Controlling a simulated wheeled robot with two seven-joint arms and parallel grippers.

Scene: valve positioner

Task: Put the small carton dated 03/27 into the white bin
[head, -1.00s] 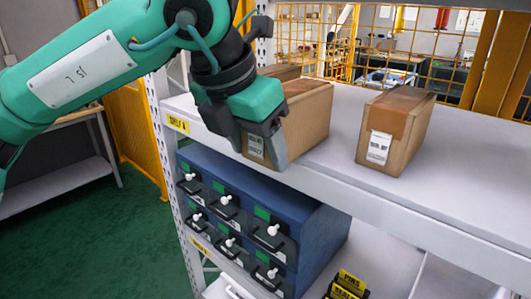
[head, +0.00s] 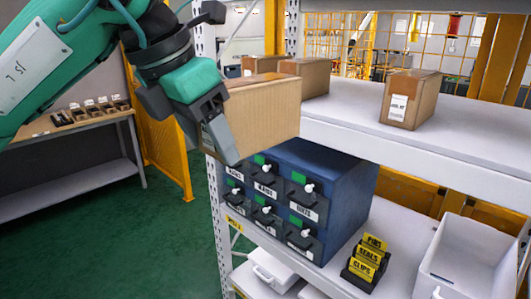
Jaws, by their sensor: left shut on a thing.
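My left gripper (head: 215,125) is shut on a small brown carton (head: 265,112) and holds it in the air, in front of the upper shelf's left end. The carton's label side is mostly hidden by the fingers, so I cannot read its date. Another small carton (head: 412,98) with a white label stands on the upper shelf; its print is too small to read. A white bin (head: 440,258), open at the top, stands on the lower shelf at the right and is cut by the picture's edge. My right gripper is not in view.
More cartons (head: 312,76) stand behind the held one on the upper shelf (head: 455,132). Below are a blue drawer cabinet (head: 345,205), yellow-labelled holders (head: 368,258) and a white case (head: 272,268). A white shelf post (head: 225,210) stands at the left.

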